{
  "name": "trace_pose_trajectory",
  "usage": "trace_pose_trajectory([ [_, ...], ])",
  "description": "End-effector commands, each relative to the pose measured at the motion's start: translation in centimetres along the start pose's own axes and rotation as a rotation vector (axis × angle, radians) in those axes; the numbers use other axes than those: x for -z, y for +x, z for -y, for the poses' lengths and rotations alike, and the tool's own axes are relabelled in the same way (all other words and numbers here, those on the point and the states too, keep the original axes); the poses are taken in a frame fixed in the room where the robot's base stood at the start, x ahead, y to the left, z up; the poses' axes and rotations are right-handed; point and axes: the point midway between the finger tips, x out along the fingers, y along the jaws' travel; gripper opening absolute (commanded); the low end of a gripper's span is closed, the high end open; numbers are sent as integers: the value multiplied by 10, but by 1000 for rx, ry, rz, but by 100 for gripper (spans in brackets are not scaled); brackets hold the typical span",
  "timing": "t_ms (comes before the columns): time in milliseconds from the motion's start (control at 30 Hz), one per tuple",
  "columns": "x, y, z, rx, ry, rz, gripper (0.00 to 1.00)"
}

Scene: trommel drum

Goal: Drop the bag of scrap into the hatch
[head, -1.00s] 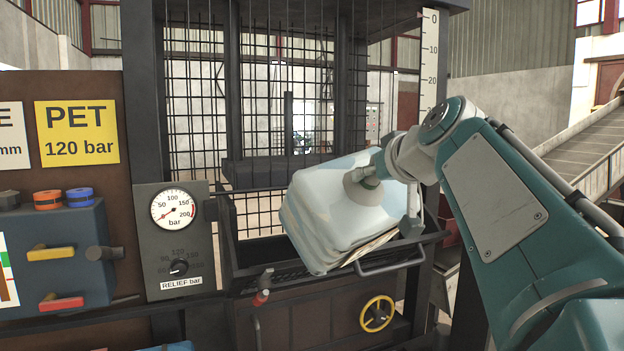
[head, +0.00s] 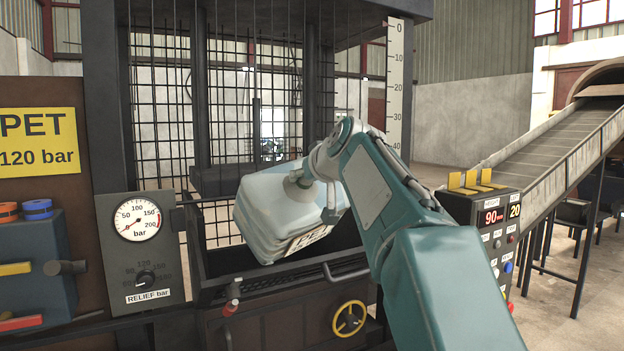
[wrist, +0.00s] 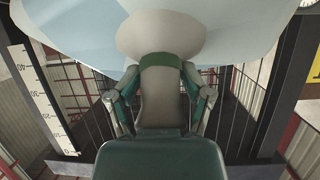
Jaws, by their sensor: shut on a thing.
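A pale blue-white bag (head: 272,212) with a PET label hangs tilted in the head view. My gripper (head: 303,186) is shut on the bag's gathered neck at its upper right. The bag also fills the top of the wrist view (wrist: 75,22), with my gripper's fingers (wrist: 160,72) around its neck. The dark open hatch (head: 268,276) of the press lies below the bag, with a bar handle on its front. The bag appears above the opening; its lower edge hides part of the inside, and I cannot tell the exact gap.
A mesh cage (head: 240,100) stands behind the hatch, with a dark horizontal press plate (head: 228,178) in it. A pressure gauge panel (head: 140,250) is at left. A control box (head: 485,225) and a sloped conveyor (head: 560,140) are at right. A yellow handwheel (head: 349,318) sits below.

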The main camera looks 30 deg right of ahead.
Motion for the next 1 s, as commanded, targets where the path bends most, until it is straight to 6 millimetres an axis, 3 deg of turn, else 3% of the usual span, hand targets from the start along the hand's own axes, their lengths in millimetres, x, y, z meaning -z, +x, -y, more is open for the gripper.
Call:
trace_pose_trajectory([
  [200, -2, 16, 0, 3, 4, 9, 0],
  [433, -2, 16, 0, 2, 4, 9, 0],
  [467, -2, 15, 0, 2, 4, 8, 47],
  [533, -1, 15, 0, 2, 3, 7, 79],
  [567, -1, 15, 0, 2, 3, 7, 83],
  [1000, -1, 11, 0, 1, 3, 7, 83],
])
